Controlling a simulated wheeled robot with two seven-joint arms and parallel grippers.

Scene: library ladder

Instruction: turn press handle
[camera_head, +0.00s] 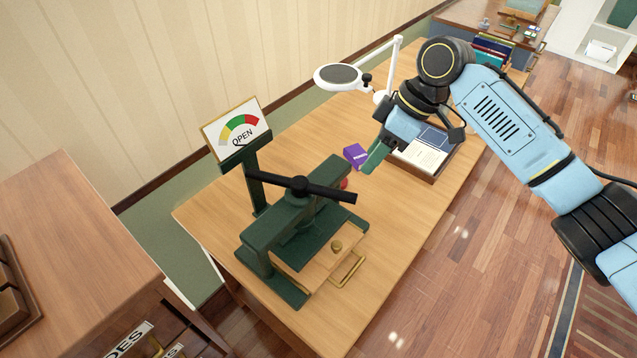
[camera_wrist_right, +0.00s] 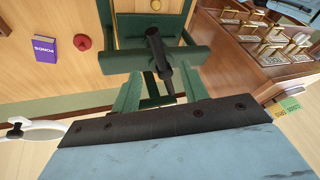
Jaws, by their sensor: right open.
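The dark green press (camera_head: 290,235) stands on the wooden table. Its black bar handle (camera_head: 325,193) lies across the top on a round hub, running left to right. In the right wrist view the handle (camera_wrist_right: 158,50) points towards my fingers and lines up with the gap between them. My right gripper (camera_head: 372,157) has green fingers and is above the table, right of and behind the handle's right end, apart from it. In the right wrist view its fingers (camera_wrist_right: 162,92) are spread with nothing clearly held. A dial sign (camera_head: 237,130) behind the press reads OPEN. My left gripper is out of view.
A purple box or book (camera_head: 355,156) and a red round thing (camera_head: 344,183) are near the press. A white magnifier lamp (camera_head: 341,77) and an open book in a tray (camera_head: 425,155) stand farther back. A wooden cabinet (camera_head: 70,240) is at the left.

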